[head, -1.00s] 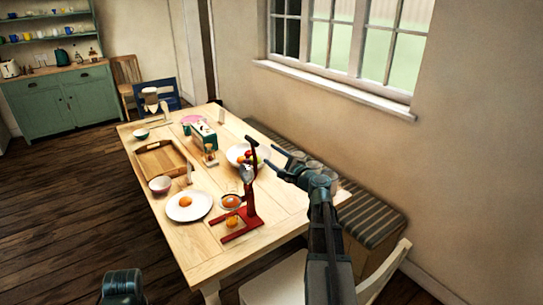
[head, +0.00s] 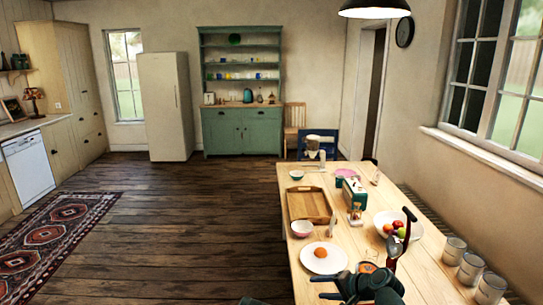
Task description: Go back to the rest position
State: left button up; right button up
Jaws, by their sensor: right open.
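My right gripper (head: 328,287) is at the bottom centre of the head view, over the near edge of the wooden table (head: 420,262). Its two dark fingers point left, apart, with nothing between them. It appears just in front of a white plate with an orange (head: 320,252) on it. The gripper and its arm hide part of the red press (head: 399,240), whose dark handle shows above. A small dark piece of my left arm shows at the bottom edge; my left gripper is not seen.
The wooden floor (head: 190,225) left of the table is clear, with a patterned rug (head: 55,240) further left.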

jog(key=s+a+f+n+g+h, duration=0.4)
jog(key=s+n, duration=0.2)
jog(key=s, duration=0.4)
jog(key=s+a+f+n+g+h, duration=0.3)
jog(key=s+a+f+n+h, duration=0.1)
jog(key=s, duration=0.6)
jog(key=shift+s+a+f+n+g+h, duration=0.2)
jog(key=shift+a+n+g+h, duration=0.3)
jog(key=shift+n, duration=0.6)
